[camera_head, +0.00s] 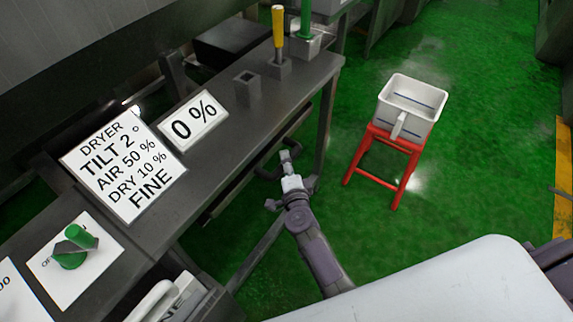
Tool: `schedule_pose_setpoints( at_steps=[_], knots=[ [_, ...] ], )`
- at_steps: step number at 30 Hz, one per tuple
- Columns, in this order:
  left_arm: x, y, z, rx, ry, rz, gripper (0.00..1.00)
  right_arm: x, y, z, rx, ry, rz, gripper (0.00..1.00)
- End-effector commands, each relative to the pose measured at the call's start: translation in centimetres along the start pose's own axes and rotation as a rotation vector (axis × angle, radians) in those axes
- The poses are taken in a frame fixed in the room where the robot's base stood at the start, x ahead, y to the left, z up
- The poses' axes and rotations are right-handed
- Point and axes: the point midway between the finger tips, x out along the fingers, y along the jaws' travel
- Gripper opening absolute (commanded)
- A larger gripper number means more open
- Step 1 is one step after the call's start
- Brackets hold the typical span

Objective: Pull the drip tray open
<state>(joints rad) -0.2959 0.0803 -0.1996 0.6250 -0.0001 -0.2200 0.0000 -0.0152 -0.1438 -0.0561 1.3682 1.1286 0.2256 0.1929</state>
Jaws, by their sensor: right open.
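The drip tray (228,193) shows as a dark, narrow edge under the front of the grey bench. A dark curved handle (265,168) stands out from it. I cannot tell how far the tray is out, as the bench top hides most of it. My right gripper (286,157) is open, with its fingers at the handle's right side. I cannot tell whether they touch the handle. My left gripper is not in view.
The bench (205,150) holds a dryer sign (122,167), a 0 % sign (193,121), a green knob (75,246) and a yellow-handled tool (278,28). A white bin (411,103) stands on a red stool (382,138). Green floor (440,200) is clear between.

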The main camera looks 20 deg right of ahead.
Motion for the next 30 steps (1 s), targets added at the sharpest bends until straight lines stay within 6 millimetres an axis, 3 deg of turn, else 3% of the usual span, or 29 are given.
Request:
schedule_pose_setpoints(
  at_steps=[11, 20, 30],
  knots=[
    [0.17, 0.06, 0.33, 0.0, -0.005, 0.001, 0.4, 0.65, 0.0, 0.0, 0.0, -0.001, 0.001, 0.51],
    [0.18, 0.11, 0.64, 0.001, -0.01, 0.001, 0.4, 0.63, 0.01, 0.0, -0.001, 0.0, 0.001, 0.02],
    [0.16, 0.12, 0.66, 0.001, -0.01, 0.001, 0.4, 0.57, 0.05, -0.05, -0.001, 0.0, 0.001, 0.0]
  ],
)
